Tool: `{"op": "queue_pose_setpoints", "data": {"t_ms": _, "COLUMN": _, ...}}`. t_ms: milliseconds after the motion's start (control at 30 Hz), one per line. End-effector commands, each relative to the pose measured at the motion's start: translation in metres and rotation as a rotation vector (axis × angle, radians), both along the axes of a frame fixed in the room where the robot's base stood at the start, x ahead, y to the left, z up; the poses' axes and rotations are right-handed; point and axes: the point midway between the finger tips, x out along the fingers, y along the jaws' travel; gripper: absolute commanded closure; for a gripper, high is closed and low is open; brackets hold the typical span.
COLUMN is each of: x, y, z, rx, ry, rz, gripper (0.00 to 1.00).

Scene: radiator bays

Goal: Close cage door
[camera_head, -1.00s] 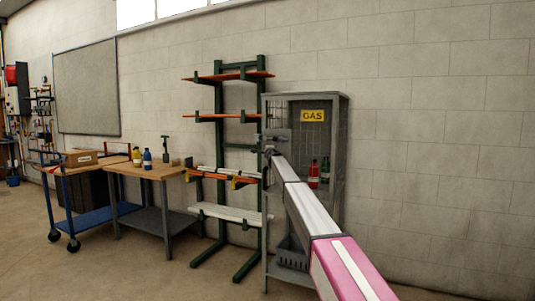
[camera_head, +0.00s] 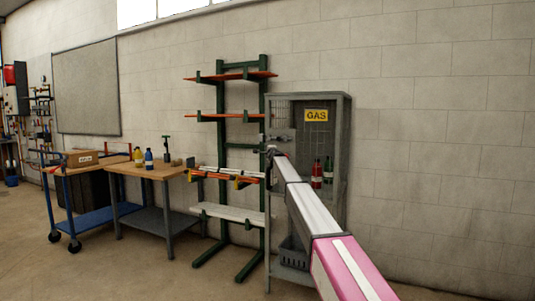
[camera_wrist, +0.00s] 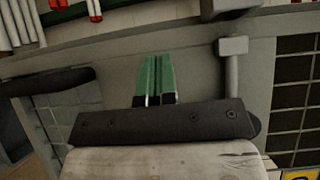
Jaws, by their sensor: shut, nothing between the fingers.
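The grey gas cage (camera_head: 346,150) stands against the wall, with a yellow GAS sign (camera_head: 316,115) on its upper part. A red bottle (camera_head: 316,174) and a green bottle (camera_head: 328,170) show inside. My arm crosses the cage front, and my gripper is near its upper left side; the fingertips are too small to make out there. In the wrist view my gripper (camera_wrist: 158,58) has its green fingers together and empty, over a grey frame bar. A grey handle-like bar (camera_wrist: 232,70) is to the right of the fingers, apart from them. I cannot tell how far the door stands open.
A green rack (camera_head: 222,150) with orange and white bars stands directly left of the cage. A wooden-topped workbench (camera_head: 150,172) and a blue trolley (camera_head: 95,215) are farther left. Bare wall lies to the right of the cage.

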Motion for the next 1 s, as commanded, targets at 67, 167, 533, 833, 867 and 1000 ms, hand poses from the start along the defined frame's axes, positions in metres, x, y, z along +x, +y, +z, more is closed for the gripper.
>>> {"op": "queue_pose_setpoints", "data": {"t_ms": 67, "x": -0.025, "y": 0.009, "z": -0.001, "rx": 0.0, "ry": 0.0, "rz": 0.003, "gripper": 1.0}}
{"op": "queue_pose_setpoints", "data": {"t_ms": 167, "x": -0.047, "y": 0.017, "z": -0.002, "rx": 0.001, "ry": 0.001, "rz": 0.005, "gripper": 1.0}}
{"op": "queue_pose_setpoints", "data": {"t_ms": 533, "x": -0.095, "y": 0.037, "z": -0.002, "rx": 0.003, "ry": 0.003, "rz": 0.006, "gripper": 1.0}}
{"op": "queue_pose_setpoints", "data": {"t_ms": 833, "x": -0.136, "y": 0.002, "z": -0.071, "rx": -0.146, "ry": 0.088, "rz": 0.004, "gripper": 1.0}}
{"op": "queue_pose_setpoints", "data": {"t_ms": 867, "x": -0.145, "y": -0.006, "z": -0.086, "rx": -0.18, "ry": 0.107, "rz": 0.005, "gripper": 1.0}}
{"op": "queue_pose_setpoints", "data": {"t_ms": 1000, "x": -0.19, "y": -0.044, "z": -0.157, "rx": -0.353, "ry": 0.208, "rz": 0.027, "gripper": 1.0}}
